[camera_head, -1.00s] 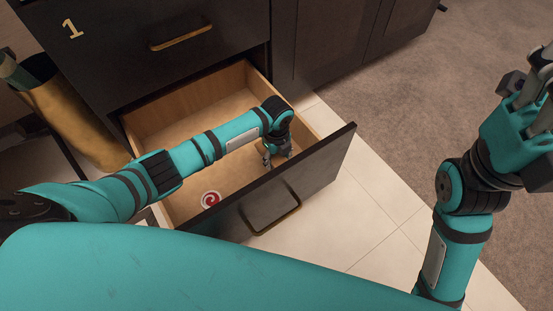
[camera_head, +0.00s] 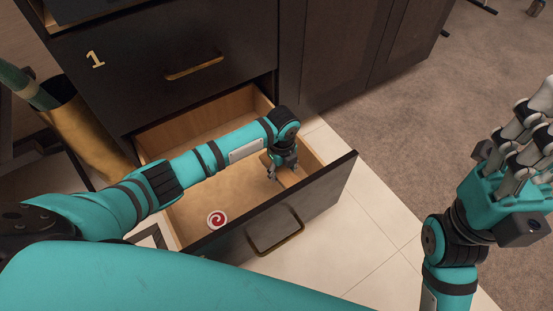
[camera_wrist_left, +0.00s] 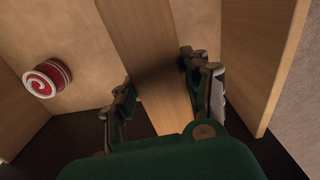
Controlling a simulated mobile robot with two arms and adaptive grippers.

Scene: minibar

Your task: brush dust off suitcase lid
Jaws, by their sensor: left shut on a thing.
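My left gripper (camera_head: 280,172) reaches down into the open drawer, near its right end. In the left wrist view its fingers (camera_wrist_left: 160,95) are on both sides of a flat, plain wooden strip (camera_wrist_left: 145,40) and shut on it. The strip runs away from the gripper across the drawer; I cannot tell whether it is a loose piece or part of the drawer. No suitcase, lid or brush can be made out. My right gripper (camera_head: 525,135) is raised at the right edge with its fingers upward; I cannot tell how far they are apart.
The open drawer (camera_head: 315,207) has a dark front with a handle. A red and white swirled round thing (camera_head: 217,219) lies inside it. Above is a closed drawer marked 1 (camera_head: 150,75). A gold cylinder (camera_head: 85,135) stands at left. Tiles (camera_head: 375,235) and carpet (camera_head: 415,120) are clear.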

